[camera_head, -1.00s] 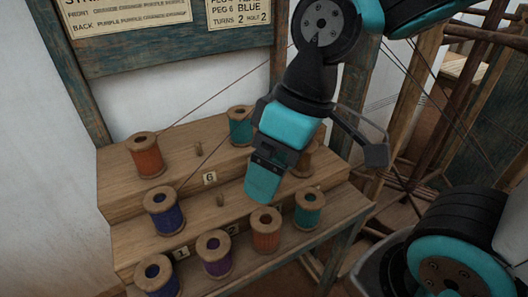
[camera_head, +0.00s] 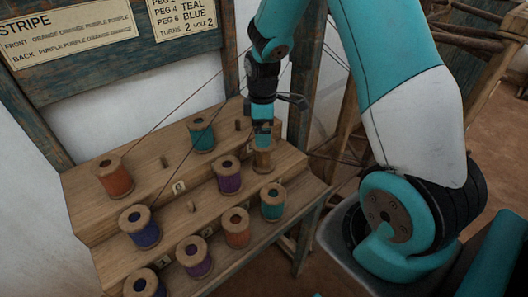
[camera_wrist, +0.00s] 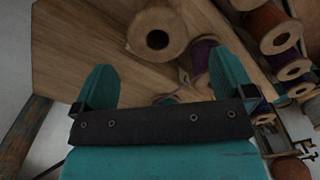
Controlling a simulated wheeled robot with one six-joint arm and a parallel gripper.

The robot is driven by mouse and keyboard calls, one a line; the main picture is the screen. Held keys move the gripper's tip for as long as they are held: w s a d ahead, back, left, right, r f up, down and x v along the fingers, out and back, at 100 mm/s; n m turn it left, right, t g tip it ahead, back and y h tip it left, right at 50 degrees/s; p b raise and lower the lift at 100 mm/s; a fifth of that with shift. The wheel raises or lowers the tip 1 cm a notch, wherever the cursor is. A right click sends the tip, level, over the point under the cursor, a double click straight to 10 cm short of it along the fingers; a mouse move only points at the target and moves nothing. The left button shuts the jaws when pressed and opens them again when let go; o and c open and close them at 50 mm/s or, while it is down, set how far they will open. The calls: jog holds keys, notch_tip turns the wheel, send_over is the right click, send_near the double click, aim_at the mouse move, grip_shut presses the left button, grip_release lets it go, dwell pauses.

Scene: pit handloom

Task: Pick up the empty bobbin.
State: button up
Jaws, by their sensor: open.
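The empty bobbin (camera_head: 263,160) is bare brown wood with no thread. It stands upright at the right end of the stepped wooden rack (camera_head: 85,192). I cannot tell whether a finger touches the bobbin.
A purple bobbin (camera_head: 228,176) stands close to the left of the empty one, a teal bobbin (camera_head: 272,202) in front. A teal bobbin (camera_head: 201,134), an orange one (camera_head: 114,177) and a blue one (camera_head: 140,228) stand farther left. A framed board (camera_head: 120,60) rises behind.

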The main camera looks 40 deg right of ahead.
aim_at(264, 150)
jog(key=shift+d+f+p, duration=0.2)
jog(key=shift+f+p, duration=1.05)
jog(key=shift+f, duration=3.05)
jog(key=c, duration=0.9)
